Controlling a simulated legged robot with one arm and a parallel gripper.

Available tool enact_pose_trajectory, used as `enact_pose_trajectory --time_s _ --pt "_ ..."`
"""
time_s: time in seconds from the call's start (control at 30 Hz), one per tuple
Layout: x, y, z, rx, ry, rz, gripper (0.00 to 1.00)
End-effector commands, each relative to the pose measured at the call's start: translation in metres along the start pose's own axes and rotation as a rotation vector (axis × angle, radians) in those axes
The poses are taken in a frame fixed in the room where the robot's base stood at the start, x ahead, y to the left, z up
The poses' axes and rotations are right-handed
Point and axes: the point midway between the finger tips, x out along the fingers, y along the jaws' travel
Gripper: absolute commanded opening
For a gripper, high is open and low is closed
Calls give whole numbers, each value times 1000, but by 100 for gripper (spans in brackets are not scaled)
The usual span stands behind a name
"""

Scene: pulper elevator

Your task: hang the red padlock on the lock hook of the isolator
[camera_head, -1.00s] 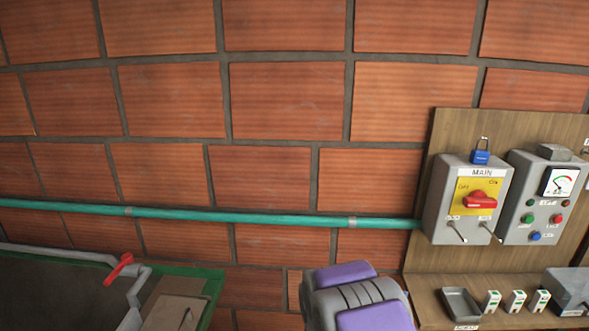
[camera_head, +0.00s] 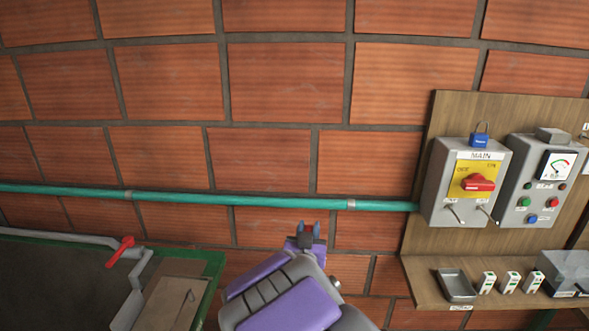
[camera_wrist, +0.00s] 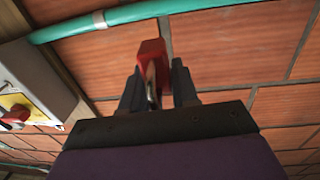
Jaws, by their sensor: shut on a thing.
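My gripper (camera_wrist: 158,88) is shut on the red padlock (camera_wrist: 152,49) in the wrist view. The padlock's red body points away from my gripper, and part of its metal shackle shows between the dark fingers. The isolator (camera_head: 466,186), a grey box marked MAIN with a red rotary handle on a yellow plate, is on the board to the right, apart from my gripper. Two small metal hooks (camera_head: 453,212) show low on its front.
A blue padlock (camera_head: 480,139) sits on top of the isolator. A control box (camera_head: 539,185) with a gauge is beside it. A shelf (camera_head: 426,285) below holds a tray (camera_head: 457,285) and small tagged items. A green pipe (camera_head: 270,201) runs along the wall.

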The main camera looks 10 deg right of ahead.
Motion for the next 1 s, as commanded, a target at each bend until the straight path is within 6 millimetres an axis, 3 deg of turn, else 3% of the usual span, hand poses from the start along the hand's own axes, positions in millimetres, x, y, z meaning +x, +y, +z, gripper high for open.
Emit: enact_pose_trajectory --time_s 0.17,0.37,0.5,0.7,0.83,1.0 --pt "11 43 30 -4 -7 109 0" --pt "13 127 79 -3 -10 324 0" --pt "2 188 110 -5 -7 482 0" --pt "-27 262 147 -4 -6 681 0" --pt "-45 292 161 -5 -3 768 0" --pt "-57 310 169 -2 -2 822 0"
